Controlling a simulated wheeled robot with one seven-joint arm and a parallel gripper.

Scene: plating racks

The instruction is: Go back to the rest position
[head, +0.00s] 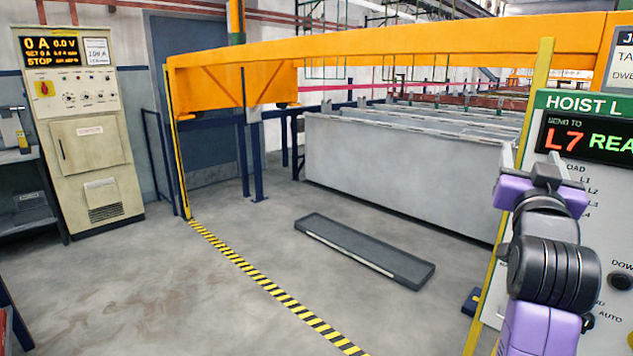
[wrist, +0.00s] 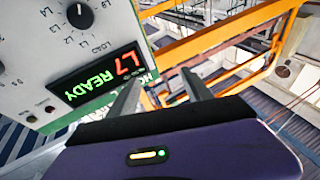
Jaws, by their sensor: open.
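My arm is raised at the right of the head view, in front of the hoist panel (head: 590,104). My gripper (head: 555,160) points up and away there, and its finger gap is hard to make out. In the wrist view my gripper (wrist: 158,88) shows two grey fingers spread apart with nothing between them. The panel also shows in the wrist view (wrist: 40,60), left of the fingers and apart from them. Its display (wrist: 98,78) reads L7 READY in red and green. A selector knob (wrist: 80,15) sits above the display. My arm hides part of the panel in the head view.
A yellow post (head: 535,110) stands beside the panel. A grey tray (head: 365,250) lies on the floor before the long grey tank (head: 400,180). An orange beam (head: 400,45) crosses above. A rectifier cabinet (head: 85,130) stands at left. Floor beside the striped line (head: 270,288) is clear.

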